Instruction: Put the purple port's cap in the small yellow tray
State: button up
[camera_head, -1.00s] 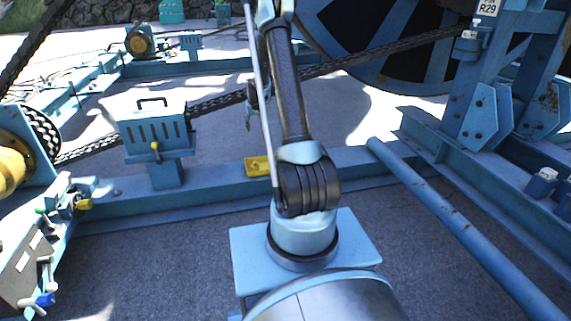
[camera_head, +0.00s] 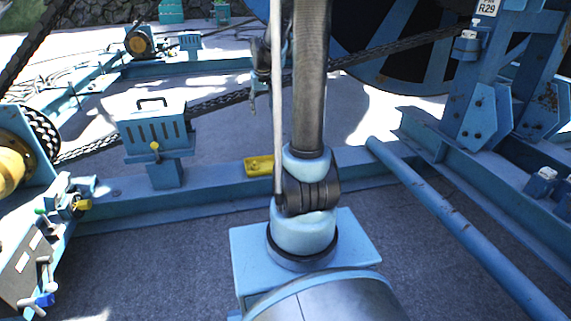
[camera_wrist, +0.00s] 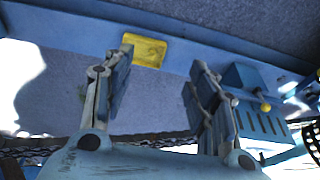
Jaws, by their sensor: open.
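The small yellow tray (camera_head: 258,166) sits on the blue frame beam, just left of my arm's base. It also shows in the wrist view (camera_wrist: 146,50), beyond my fingertips, and looks empty. My gripper (camera_wrist: 160,76) is open with nothing between its fingers. In the head view my gripper (camera_head: 253,92) is small and partly hidden behind my arm, above the grey floor beyond the beam. A port panel (camera_head: 38,255) at the lower left carries small fittings in green, yellow, blue and white. I cannot make out a purple port or its cap.
A blue vented box (camera_head: 153,130) with a handle stands on the beam left of the tray. A black chain (camera_head: 225,100) runs across behind it. A blue pipe (camera_head: 450,215) lies at the right. The large reel (camera_head: 390,50) stands at the back.

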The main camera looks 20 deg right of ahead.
jog(key=s+r, duration=0.2)
jog(key=s, duration=1.8)
jog(key=s+f, duration=0.3)
jog(key=s, duration=0.4)
jog(key=s+f+g, duration=0.1)
jog(key=s+f, duration=0.3)
jog(key=s, duration=0.4)
jog(key=shift+s+d+f, duration=0.15)
jog(key=shift+s+d, duration=0.05)
jog(key=shift+d, duration=0.2)
jog(key=shift+w+f, duration=0.25)
jog(key=shift+w, duration=0.3)
jog(key=shift+s, duration=0.1)
jog(key=c, duration=0.4)
jog(key=shift+a, duration=0.1)
jog(key=shift+c, duration=0.4)
